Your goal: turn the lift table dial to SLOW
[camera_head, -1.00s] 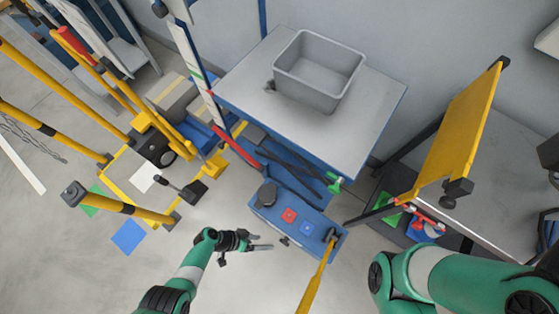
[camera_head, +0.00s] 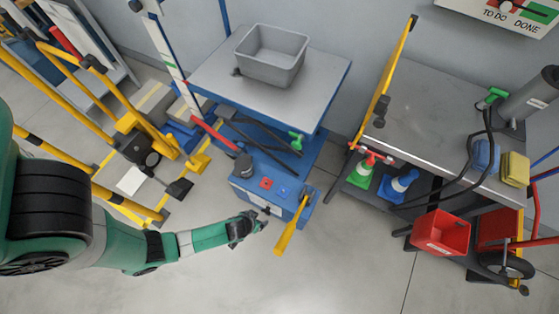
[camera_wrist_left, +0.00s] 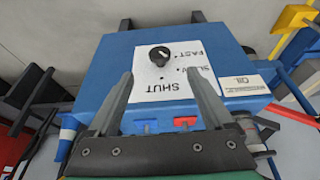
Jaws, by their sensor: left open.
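The dial (camera_wrist_left: 159,56) is a small black knob on a white plate (camera_wrist_left: 168,76) marked FAST, SLOW and SHUT. The lettering appears inverted in the left wrist view. I cannot tell which mark the knob points at. The plate is on the side of the lift table's blue base (camera_wrist_left: 98,70), which also shows in the head view (camera_head: 238,188). My left gripper (camera_wrist_left: 160,76) is open, its two fingers on either side of the plate, with the dial between and just beyond the tips. In the head view the left gripper (camera_head: 262,222) is close in front of the base. My right gripper is out of view.
The lift table top (camera_head: 210,75) carries a grey bin (camera_head: 272,55). A yellow handle (camera_head: 287,230) sticks out beside my gripper. A black knob (camera_head: 243,165) and red (camera_head: 266,183) and blue buttons sit on the base. Floor in front is clear.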

